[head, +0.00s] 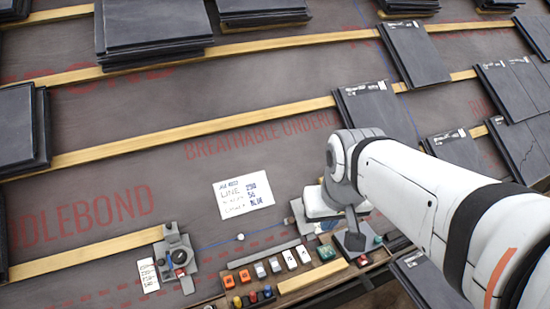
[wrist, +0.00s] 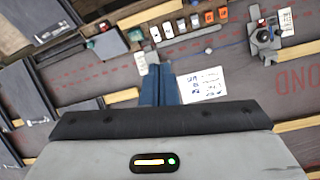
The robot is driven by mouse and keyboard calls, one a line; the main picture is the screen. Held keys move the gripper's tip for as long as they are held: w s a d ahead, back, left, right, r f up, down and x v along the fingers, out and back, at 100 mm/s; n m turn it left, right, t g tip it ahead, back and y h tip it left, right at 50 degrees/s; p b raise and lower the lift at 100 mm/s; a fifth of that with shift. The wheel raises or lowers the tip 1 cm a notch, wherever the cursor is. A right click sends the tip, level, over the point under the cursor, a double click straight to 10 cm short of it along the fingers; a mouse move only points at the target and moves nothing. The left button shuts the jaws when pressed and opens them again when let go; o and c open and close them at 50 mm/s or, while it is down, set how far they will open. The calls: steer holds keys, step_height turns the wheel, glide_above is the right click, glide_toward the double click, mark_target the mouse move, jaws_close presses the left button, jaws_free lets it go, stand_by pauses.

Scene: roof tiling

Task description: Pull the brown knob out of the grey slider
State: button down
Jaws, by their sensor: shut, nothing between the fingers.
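My gripper (wrist: 158,72) points away from the wrist camera with its two blue-grey fingers together and nothing between them. A small pale grey piece (wrist: 142,63), which may be the grey slider, shows just left of the fingertips in the wrist view. It seems to match a grey block (head: 298,217) left of my wrist in the head view. I cannot make out the brown knob; the fingers may hide it.
A wooden ledge (head: 330,270) holds several orange, white, green and dark small items. A grey device (head: 176,260) with a dark round part stands at left. A written white card (head: 243,195) lies on the underlay. Slate stacks (head: 152,30) and wooden battens (head: 190,134) surround open underlay.

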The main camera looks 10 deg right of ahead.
mark_target(292, 220)
steer(key=c, duration=2.2)
jaws_free()
steer(key=c, duration=2)
jaws_free()
steer(key=shift+w+f, duration=0.1)
steer(key=shift+f, duration=0.1)
steer(key=o, duration=0.7)
steer(key=shift+n+t+y, duration=0.3)
steer(key=shift+n, duration=0.3)
steer(key=w+f+b, duration=0.3)
steer(key=f+b, duration=0.1)
steer(key=w+f+b, duration=0.3)
steer(key=w+b, duration=0.1)
steer(key=w+f+b, duration=0.3)
steer(key=f+b, duration=0.1)
steer(key=shift+w+a+f, duration=0.15)
steer(key=shift+a+f, duration=0.1)
steer(key=shift+f, duration=0.05)
steer(key=shift+o, duration=0.3)
steer(key=w+d+f+n+t+b, duration=0.1)
steer(key=w+f+b, duration=1.5)
steer(key=f, duration=0.4)
steer(key=shift+w+f+n+y, duration=0.2)
steer(key=shift+w+n+y, duration=0.1)
steer(key=shift+w+n, duration=0.1)
steer(key=b+x, duration=0.2)
steer(key=x, duration=0.5)
steer(key=shift+w+f, duration=0.2)
jaws_close()
